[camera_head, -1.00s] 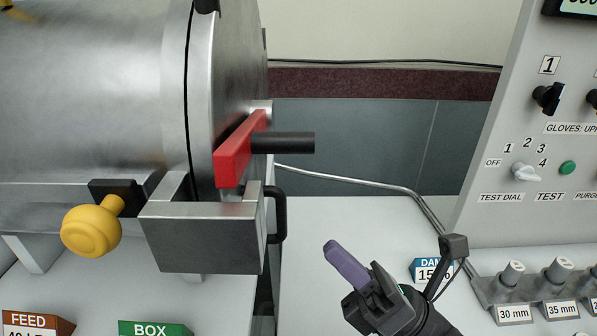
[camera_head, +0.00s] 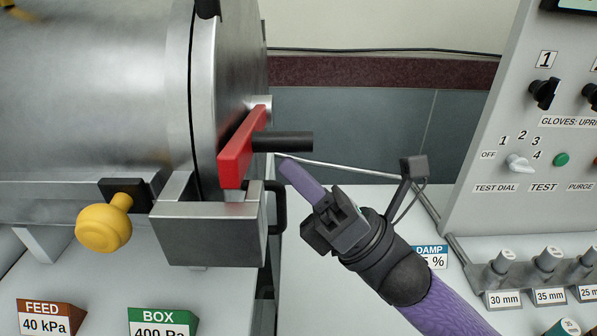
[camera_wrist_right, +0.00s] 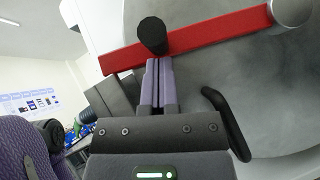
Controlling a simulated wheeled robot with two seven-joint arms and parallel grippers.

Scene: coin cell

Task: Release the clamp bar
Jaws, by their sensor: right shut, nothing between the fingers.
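The clamp bar is a red bar (camera_head: 236,152) across the round metal door, with a black cylindrical handle (camera_head: 283,142) sticking out to the right. In the right wrist view the red bar (camera_wrist_right: 215,34) runs across the top and the black handle (camera_wrist_right: 152,34) points at the camera. My right gripper (camera_head: 288,168) is shut and empty, its purple fingers just below and right of the handle. In the wrist view the closed fingertips (camera_wrist_right: 158,62) appear just under the handle; I cannot tell whether they touch. My left gripper is not in view.
A yellow knob (camera_head: 104,229) is at the left.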

